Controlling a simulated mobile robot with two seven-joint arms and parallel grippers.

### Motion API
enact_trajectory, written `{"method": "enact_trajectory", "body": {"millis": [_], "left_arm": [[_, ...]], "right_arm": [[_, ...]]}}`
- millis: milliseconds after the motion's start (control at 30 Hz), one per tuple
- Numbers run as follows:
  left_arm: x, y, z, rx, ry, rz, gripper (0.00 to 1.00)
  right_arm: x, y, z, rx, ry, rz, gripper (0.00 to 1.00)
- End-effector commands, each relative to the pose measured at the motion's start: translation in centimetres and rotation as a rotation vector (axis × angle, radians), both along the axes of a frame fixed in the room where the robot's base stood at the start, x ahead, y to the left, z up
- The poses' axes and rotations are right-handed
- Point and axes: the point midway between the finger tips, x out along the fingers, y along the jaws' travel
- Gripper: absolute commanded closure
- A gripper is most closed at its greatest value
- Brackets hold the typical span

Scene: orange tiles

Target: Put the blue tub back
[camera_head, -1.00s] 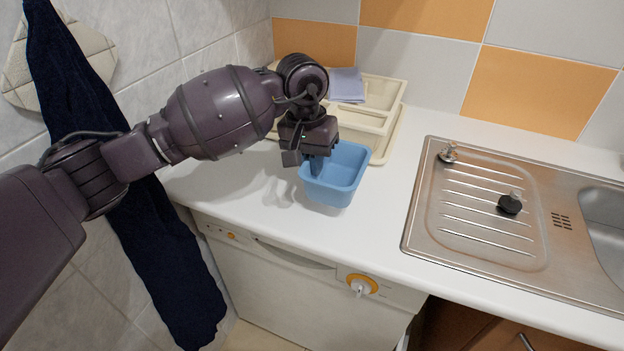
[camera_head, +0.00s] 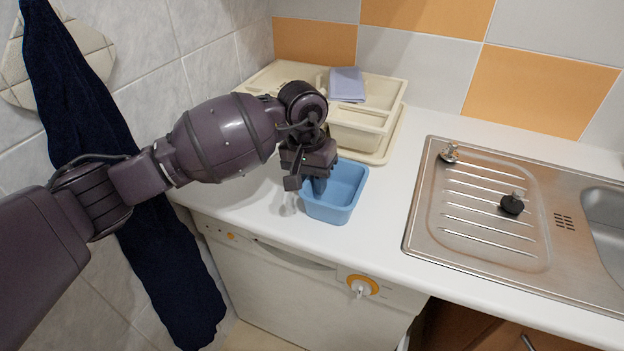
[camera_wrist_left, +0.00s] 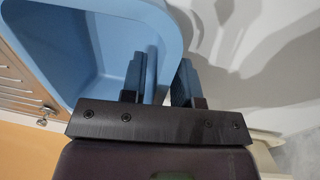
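The blue tub (camera_head: 345,195) is in the middle of the head view, at the front part of the white counter. My left gripper (camera_head: 318,184) reaches down over the tub's left wall. In the left wrist view my left gripper (camera_wrist_left: 165,78) has one finger inside the blue tub (camera_wrist_left: 55,50) and one outside, with the wall between them. The tub looks upright and what I see of its inside is empty. I cannot tell whether its base touches the counter. My right gripper is not in view.
A cream dish rack (camera_head: 384,140) with a folded lilac cloth (camera_head: 347,84) stands behind the tub. A steel sink (camera_head: 480,222) with a black plug (camera_head: 512,204) is to the right. A dark blue towel (camera_head: 165,245) hangs at left. White counter (camera_head: 388,205) is clear between tub and sink.

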Motion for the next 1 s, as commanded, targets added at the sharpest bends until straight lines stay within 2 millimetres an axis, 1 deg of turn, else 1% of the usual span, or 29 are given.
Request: {"method": "enact_trajectory", "body": {"millis": [300, 467, 567, 800, 1000], "left_arm": [[0.0, 0.0, 0.2, 0.000, -0.001, 0.000, 0.66], [0.1, 0.1, 1.3, 0.000, -0.004, -0.001, 0.66], [0.2, 0.3, 2.9, 0.002, -0.005, 0.000, 0.66], [0.3, 0.7, 7.6, 0.000, -0.005, 0.000, 0.66], [0.3, 1.0, 10.6, 0.000, -0.003, 0.000, 0.66]], "right_arm": [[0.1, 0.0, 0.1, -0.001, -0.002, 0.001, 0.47], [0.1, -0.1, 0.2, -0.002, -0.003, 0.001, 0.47], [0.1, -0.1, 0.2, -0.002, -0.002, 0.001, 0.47], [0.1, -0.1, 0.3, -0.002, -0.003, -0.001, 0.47], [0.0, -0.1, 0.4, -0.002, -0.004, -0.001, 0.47]]}}
